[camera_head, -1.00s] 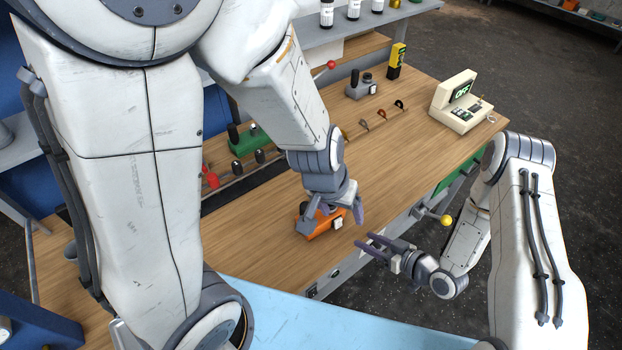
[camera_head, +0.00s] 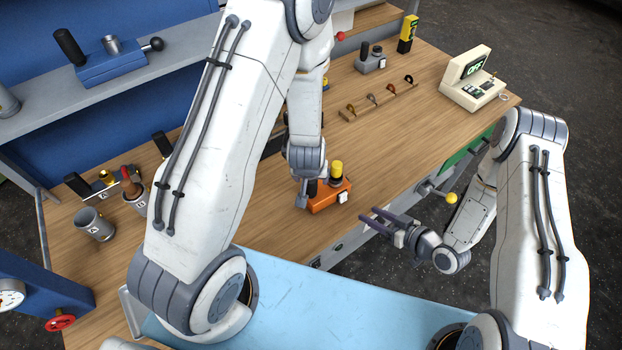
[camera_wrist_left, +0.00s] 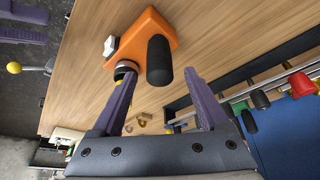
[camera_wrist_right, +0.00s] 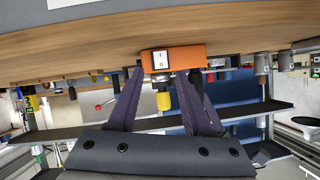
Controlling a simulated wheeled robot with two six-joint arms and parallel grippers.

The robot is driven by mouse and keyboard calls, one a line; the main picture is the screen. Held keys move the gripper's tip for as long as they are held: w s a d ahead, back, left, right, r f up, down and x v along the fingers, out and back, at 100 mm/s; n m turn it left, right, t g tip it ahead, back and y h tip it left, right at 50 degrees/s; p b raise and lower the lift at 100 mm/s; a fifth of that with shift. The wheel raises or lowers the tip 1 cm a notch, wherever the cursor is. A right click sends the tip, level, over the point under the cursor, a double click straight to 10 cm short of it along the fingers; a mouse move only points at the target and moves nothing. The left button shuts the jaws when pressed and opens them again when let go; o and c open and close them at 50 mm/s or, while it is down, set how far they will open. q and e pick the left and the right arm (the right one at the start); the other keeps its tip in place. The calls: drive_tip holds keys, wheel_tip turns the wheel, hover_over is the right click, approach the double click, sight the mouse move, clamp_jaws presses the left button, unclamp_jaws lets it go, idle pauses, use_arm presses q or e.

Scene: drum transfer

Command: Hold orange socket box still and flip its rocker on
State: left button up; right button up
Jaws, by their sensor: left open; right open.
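The orange socket box (camera_head: 322,203) sits on the bench near its front edge, with a black upright handle (camera_wrist_left: 159,62) and a yellow-topped post (camera_head: 336,168). Its white rocker (camera_wrist_right: 160,60) is on the side facing my right gripper; which way it is tipped I cannot tell. My left gripper (camera_wrist_left: 159,76) is open at the box. The handle's end shows between its fingertips, and one finger overlaps the post; contact is unclear. My right gripper (camera_head: 369,214) is open and empty, off the front edge, pointing at the rocker side with a gap.
A cream device with an OFF display (camera_head: 471,79) stands at the bench's right end. A rack with several small hooks (camera_head: 379,101) and a grey box (camera_head: 371,62) lie behind. A yellow-ball lever (camera_head: 451,198) juts from the bench front.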

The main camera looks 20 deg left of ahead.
use_arm(q)
drive_tip(key=shift+x, duration=1.3)
clamp_jaws()
use_arm(e)
drive_tip(key=shift+r, duration=0.15)
drive_tip(key=c, duration=0.7)
drive_tip(key=r+n+g, duration=0.1)
drive_tip(key=n, duration=0.2)
drive_tip(key=a+r+n+g, duration=0.1)
drive_tip(key=n+g, duration=0.1)
drive_tip(key=n, duration=0.2)
drive_tip(key=r+n+g, duration=0.1)
drive_tip(key=n+g, duration=0.1)
drive_tip(key=n, duration=0.1)
drive_tip(key=shift+s+a+r, duration=0.15)
drive_tip(key=shift+a+r, duration=0.1)
drive_tip(key=shift+a, duration=0.05)
clamp_jaws()
drive_tip(key=shift+w+d+r+n+g+h, duration=0.35)
drive_tip(key=shift+d+n+h, duration=0.3)
drive_tip(key=shift+n, duration=0.65)
drive_tip(key=shift+w+d+r+n+g+h, duration=0.25)
drive_tip(key=shift+w+d+n+h, duration=0.3)
drive_tip(key=shift+n, duration=0.75)
drive_tip(key=shift+w+d+r+n+g+h, duration=0.3)
drive_tip(key=shift+d+n+h, duration=0.4)
drive_tip(key=shift+n, duration=0.6)
drive_tip(key=shift+r, duration=0.1)
